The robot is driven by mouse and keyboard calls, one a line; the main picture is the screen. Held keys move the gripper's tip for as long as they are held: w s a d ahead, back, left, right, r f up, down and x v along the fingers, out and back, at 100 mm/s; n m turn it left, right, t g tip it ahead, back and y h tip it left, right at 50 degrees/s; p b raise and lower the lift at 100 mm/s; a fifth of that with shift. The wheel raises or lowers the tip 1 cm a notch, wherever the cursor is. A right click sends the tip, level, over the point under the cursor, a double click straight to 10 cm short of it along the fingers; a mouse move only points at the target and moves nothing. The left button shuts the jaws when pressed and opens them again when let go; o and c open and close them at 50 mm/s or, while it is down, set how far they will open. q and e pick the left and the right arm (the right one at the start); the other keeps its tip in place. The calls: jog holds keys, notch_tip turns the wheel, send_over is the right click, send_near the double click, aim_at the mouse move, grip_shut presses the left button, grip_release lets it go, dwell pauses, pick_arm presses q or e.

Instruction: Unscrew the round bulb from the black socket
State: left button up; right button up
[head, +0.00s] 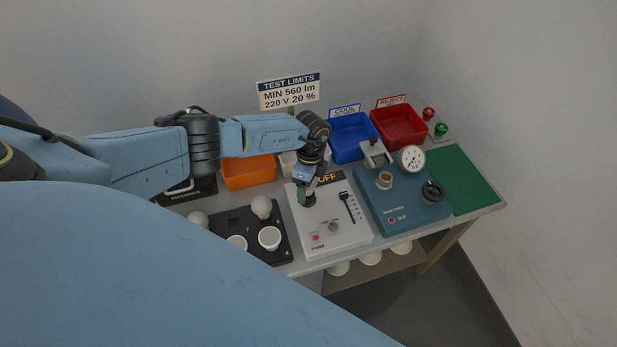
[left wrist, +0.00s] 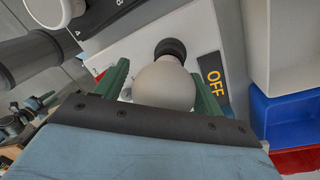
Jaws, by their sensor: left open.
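The round bulb (left wrist: 163,84) is a frosted white globe seated in the black socket (left wrist: 170,47) in the left wrist view. In the head view the black socket (head: 310,201) stands on the white tester box (head: 335,228), and my gripper hides most or all of the bulb. My left gripper (head: 306,190) points down over the socket. Its green fingers (left wrist: 160,70) are open, one on each side of the bulb, with a visible gap at the left finger. Contact at the right finger cannot be told. My right gripper is in neither view.
A black tray (head: 248,222) with several white bulbs stands left of the tester. A teal device (head: 405,208) with a gauge stands right of it. Orange (head: 248,172), blue (head: 352,137) and red (head: 399,126) bins line the back. The green mat (head: 458,180) is clear.

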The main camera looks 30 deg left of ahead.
pick_arm(q)
jog(key=m, duration=0.4)
jog(key=m+y+b, duration=0.1)
jog(key=m, duration=0.1)
jog(key=shift+a, duration=0.25)
jog(key=m, duration=0.6)
jog(key=shift+a+m+t+y+b, duration=0.3)
jog(key=shift+m+t+y+b, duration=0.1)
jog(key=m, duration=0.4)
jog(key=shift+a+m+b, duration=0.15)
jog(key=shift+m+b, duration=0.15)
jog(key=shift+m, duration=0.1)
jog(key=m+t, duration=0.1)
jog(key=m, duration=0.3)
jog(key=shift+a, duration=0.2)
